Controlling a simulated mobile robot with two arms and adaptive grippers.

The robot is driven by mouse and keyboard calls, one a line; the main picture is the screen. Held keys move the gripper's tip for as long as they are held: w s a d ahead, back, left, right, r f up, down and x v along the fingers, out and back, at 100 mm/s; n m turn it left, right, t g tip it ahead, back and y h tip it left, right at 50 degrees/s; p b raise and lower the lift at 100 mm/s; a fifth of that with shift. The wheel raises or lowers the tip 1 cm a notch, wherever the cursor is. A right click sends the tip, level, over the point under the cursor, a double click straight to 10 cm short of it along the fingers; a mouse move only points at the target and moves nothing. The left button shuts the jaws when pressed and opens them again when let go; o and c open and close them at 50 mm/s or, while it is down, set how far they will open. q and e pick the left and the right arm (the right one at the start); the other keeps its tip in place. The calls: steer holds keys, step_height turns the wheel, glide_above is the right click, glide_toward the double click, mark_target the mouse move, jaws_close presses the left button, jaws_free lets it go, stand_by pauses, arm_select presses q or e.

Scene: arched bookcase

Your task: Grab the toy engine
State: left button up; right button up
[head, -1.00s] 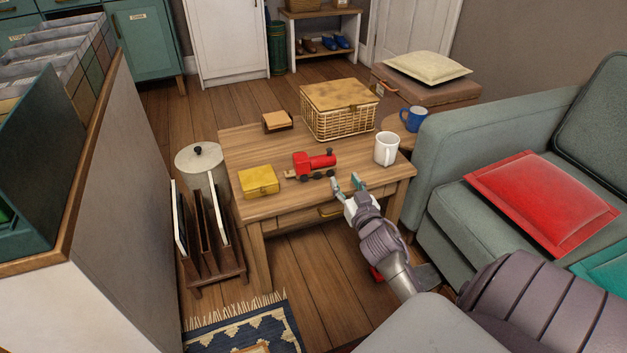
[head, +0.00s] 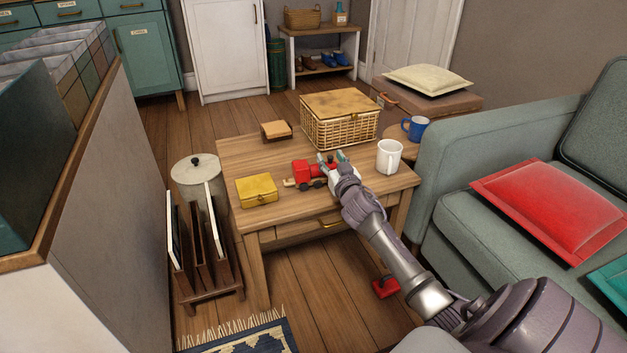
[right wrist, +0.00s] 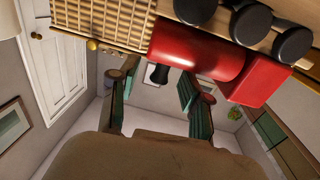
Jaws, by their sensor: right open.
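The red toy engine (head: 301,172) with dark wheels stands on the wooden table (head: 250,151). In the right wrist view the engine (right wrist: 201,52) shows upside down at the top, with its black chimney (right wrist: 158,73) pointing down. My right gripper (head: 331,158) is open at the engine's right end and hides part of it in the head view. In the right wrist view its two fingers (right wrist: 156,103) are spread apart, with the chimney seen between them. I cannot tell whether they touch it. My left gripper is not in view.
Around the engine stand a yellow box (head: 257,190), a wicker basket (head: 340,124), a white mug (head: 389,156) and a small wooden block (head: 276,131). The sofa (head: 447,150) borders the table's right. A red object (head: 386,287) lies on the floor in front.

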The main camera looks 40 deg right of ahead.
steer(key=shift+w+d+r, duration=0.1)
steer(key=shift+w+d, duration=0.15)
steer(key=shift+w, duration=0.3)
jaws_close()
steer(key=shift+r, duration=0.1)
